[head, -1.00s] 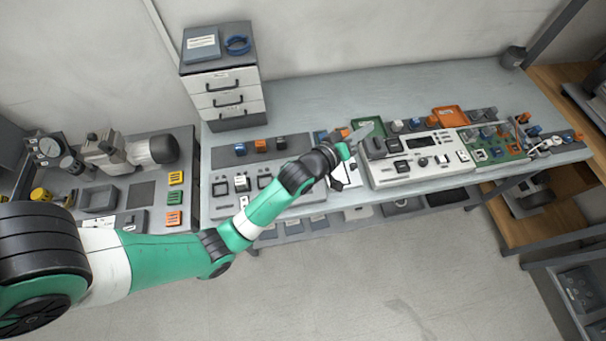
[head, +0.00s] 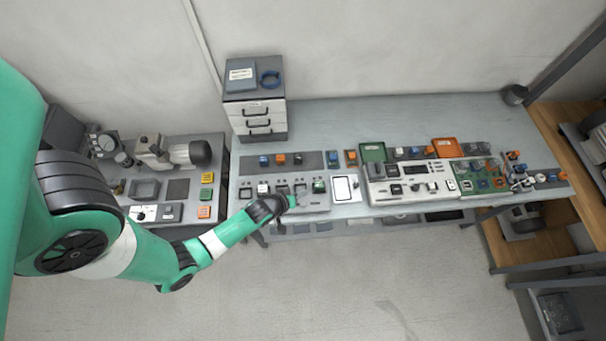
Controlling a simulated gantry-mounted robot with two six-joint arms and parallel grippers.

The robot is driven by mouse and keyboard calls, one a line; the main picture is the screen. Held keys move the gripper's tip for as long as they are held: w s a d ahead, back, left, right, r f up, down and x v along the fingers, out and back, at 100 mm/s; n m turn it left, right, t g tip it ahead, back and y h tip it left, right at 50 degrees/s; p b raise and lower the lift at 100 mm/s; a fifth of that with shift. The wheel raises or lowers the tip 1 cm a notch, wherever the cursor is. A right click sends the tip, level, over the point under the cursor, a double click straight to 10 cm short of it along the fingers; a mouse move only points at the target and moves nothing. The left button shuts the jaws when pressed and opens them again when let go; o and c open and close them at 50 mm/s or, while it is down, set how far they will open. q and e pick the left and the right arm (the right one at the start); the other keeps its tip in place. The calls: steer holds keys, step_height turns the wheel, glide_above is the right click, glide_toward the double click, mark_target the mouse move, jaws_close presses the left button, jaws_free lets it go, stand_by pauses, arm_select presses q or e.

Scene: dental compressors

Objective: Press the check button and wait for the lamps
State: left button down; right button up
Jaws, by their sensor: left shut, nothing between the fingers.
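My left gripper (head: 295,201) is small in the head view and shut, with nothing held. It is over the front of a grey panel (head: 317,208) at the left part of the bench. The panel carries a row of small square modules, among them a white-topped one (head: 263,188) and a green-topped one (head: 319,186). To the right is a white-grey console (head: 380,196) with a dark display (head: 416,169) and several dark and white keys. I cannot tell which key or module is the check button, nor whether any lamp is lit. My right gripper is not in view.
A drawer cabinet (head: 256,116) stands at the back left of the bench. A green tray (head: 373,152), an orange tray (head: 447,148) and a green circuit board (head: 483,181) are at the right. A side table (head: 178,190) holds a compressor (head: 172,152). The bench's back strip is clear.

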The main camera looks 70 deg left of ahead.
mark_target(301, 206)
arm_select(q)
step_height(301, 206, down, 9)
steer(key=b, duration=0.8)
steer(key=shift+r, duration=0.1)
stand_by(1.6)
steer(key=shift+f+b, duration=0.4)
steer(key=shift+b, duration=0.1)
steer(key=shift+f+b, duration=0.45)
stand_by(0.4)
stand_by(0.3)
steer(key=shift+r+p, duration=0.85)
step_height(301, 206, up, 5)
steer(key=p, duration=0.4)
steer(key=shift+p, duration=0.4)
